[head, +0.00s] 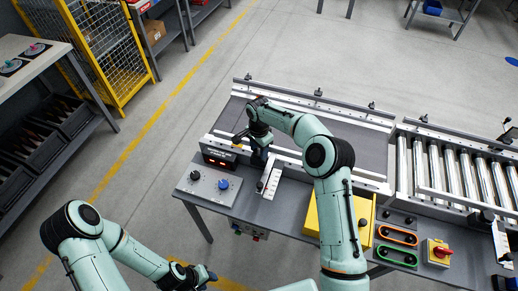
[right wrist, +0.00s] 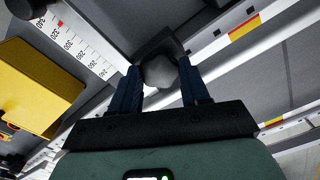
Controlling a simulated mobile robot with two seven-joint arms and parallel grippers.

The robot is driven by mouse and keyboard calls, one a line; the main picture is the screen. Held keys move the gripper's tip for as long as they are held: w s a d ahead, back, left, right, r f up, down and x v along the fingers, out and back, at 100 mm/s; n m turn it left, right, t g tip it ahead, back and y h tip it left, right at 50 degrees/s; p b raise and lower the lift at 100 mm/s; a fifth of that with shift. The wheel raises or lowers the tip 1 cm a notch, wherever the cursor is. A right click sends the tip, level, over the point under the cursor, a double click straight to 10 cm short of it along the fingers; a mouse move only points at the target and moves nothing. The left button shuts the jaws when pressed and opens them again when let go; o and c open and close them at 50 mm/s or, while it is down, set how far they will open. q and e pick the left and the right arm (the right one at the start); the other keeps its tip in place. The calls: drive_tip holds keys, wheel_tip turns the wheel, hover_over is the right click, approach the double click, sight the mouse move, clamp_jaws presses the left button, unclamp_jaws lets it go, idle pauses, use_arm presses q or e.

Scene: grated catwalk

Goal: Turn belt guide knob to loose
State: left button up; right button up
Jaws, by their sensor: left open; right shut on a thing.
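The belt guide knob (right wrist: 158,72) is a grey, faceted knob on a dark block, seen between my right fingers in the right wrist view. My right gripper (right wrist: 158,88) is shut on it, one dark blue finger on each side. In the head view, my right gripper (head: 259,156) reaches down at the near edge of the conveyor, and its wrist hides most of the knob. A white scale (right wrist: 82,42) with numbers and a red mark lies beside the knob. My left gripper (head: 205,275) is open and empty at the bottom, away from the conveyor.
A grey control box (head: 209,190) with a black and a blue knob stands left of the scale. A yellow box (head: 312,215) lies to the right, close to my right arm. The belt (head: 335,140) is empty, and a roller conveyor (head: 460,175) continues right.

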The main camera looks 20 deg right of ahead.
drive_tip(key=n, duration=0.9)
drive_tip(key=shift+n, duration=0.3)
drive_tip(key=n, duration=0.9)
idle(0.3)
drive_tip(key=o, duration=1.1)
drive_tip(key=shift+c, duration=0.2)
